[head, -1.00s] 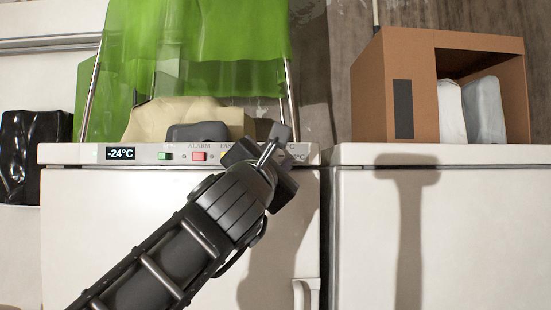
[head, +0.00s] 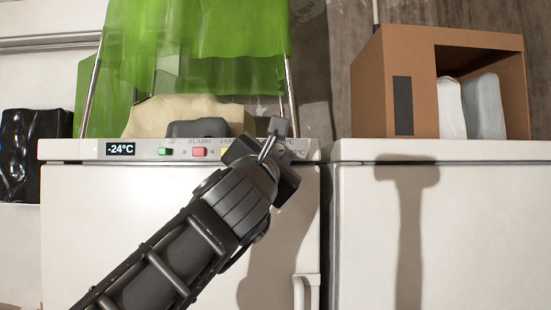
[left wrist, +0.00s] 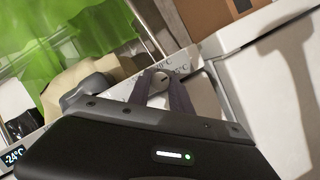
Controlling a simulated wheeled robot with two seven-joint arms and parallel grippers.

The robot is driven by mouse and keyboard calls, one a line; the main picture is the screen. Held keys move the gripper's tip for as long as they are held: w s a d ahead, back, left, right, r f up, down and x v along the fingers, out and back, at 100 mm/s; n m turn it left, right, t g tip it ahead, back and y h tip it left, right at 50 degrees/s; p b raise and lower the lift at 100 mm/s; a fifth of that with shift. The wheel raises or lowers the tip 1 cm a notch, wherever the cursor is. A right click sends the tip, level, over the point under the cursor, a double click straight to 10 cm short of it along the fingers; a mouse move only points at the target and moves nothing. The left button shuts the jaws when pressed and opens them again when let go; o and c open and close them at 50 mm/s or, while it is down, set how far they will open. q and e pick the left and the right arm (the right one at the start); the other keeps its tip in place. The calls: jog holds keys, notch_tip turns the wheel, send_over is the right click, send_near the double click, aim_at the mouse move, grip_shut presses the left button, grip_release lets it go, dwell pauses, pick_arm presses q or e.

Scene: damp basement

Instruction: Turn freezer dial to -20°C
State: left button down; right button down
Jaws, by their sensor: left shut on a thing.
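The white freezer (head: 180,240) has a control strip along its top front edge. Its display (head: 120,149) reads -24°C, and the display also shows at the lower left of the left wrist view (left wrist: 14,157). My left gripper (head: 277,152) is at the right end of the strip, in front of the dial, and hides most of it in the head view. In the left wrist view the round dial (left wrist: 157,80) sits between the two fingers, with °C markings beside it. The left gripper is shut on the dial. My right gripper is not in view.
A green button (head: 165,152) and a red button (head: 198,152) are left of the gripper. Beige and grey bundles and green sheeting (head: 220,50) are on top. A cardboard box (head: 405,80) stands on the neighbouring white unit (head: 450,240).

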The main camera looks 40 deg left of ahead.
pick_arm(q)
jog(key=n+y+b, duration=0.1)
jog(key=n, duration=0.2)
jog(key=n+g+y+b, duration=0.1)
jog(key=n+y+b, duration=0.1)
jog(key=n, duration=0.1)
jog(key=n+y+b, duration=0.1)
jog(key=n+b, duration=0.1)
jog(key=n, duration=0.2)
jog(key=shift+w+d+f+g+y, duration=0.2)
jog(key=shift+g+y, duration=0.1)
jog(key=shift+g, duration=0.1)
jog(key=shift+r+n+g+y, duration=0.1)
jog(key=shift+n+g+y, duration=0.4)
jog(key=shift+n, duration=0.85)
jog(key=shift+n+g+y, duration=0.4)
jog(key=shift+n+g, duration=0.1)
jog(key=shift+n, duration=0.85)
jog(key=c, duration=1.2)
grip_release()
jog(key=shift+o, duration=0.2)
jog(key=shift+s, duration=0.1)
